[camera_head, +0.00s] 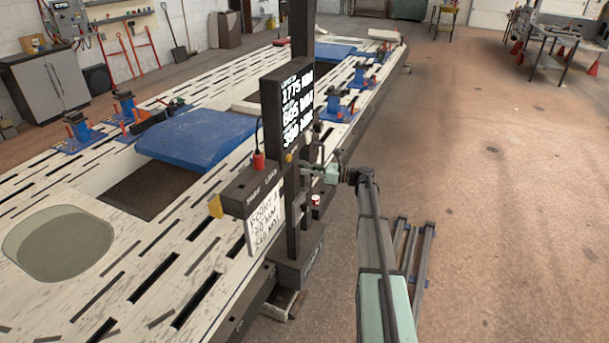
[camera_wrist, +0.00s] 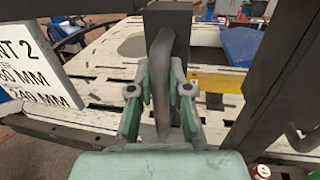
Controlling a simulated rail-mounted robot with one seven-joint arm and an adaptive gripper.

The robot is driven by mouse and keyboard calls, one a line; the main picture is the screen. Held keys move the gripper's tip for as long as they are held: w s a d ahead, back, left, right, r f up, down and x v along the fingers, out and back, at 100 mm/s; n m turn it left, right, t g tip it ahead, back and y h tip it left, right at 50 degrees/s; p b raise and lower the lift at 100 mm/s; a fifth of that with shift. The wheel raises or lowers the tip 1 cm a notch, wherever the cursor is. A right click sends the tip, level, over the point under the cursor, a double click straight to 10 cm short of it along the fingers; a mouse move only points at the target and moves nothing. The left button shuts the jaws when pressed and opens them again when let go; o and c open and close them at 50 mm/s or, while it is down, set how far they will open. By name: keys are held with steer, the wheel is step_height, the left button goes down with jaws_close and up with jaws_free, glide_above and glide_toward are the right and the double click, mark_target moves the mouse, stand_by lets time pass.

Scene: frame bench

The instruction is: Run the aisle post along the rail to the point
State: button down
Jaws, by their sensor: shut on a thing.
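The aisle post (camera_head: 292,225) is a dark upright at the near long side of the bench, with a display (camera_head: 288,103) whose top line reads 1775 MM. A white card (camera_head: 264,220) marked POINT 2 hangs below its box arm; the card also shows in the wrist view (camera_wrist: 35,65). My gripper (camera_head: 325,173) is at the post's aisle side, at mid height. In the wrist view its green fingers (camera_wrist: 160,92) are shut on a grey curved handle (camera_wrist: 163,60) of the post. The post's foot (camera_head: 297,265) is at the bench edge. The target point cannot be made out.
The aisle floor (camera_head: 500,210) on the right is mostly clear. A dark table (camera_head: 552,48) stands far right.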

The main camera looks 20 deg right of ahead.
steer(key=shift+a, duration=0.1)
stand_by(0.3)
steer(key=c, duration=1.1)
jaws_free()
steer(key=shift+s, duration=0.1)
steer(key=v, duration=1.2)
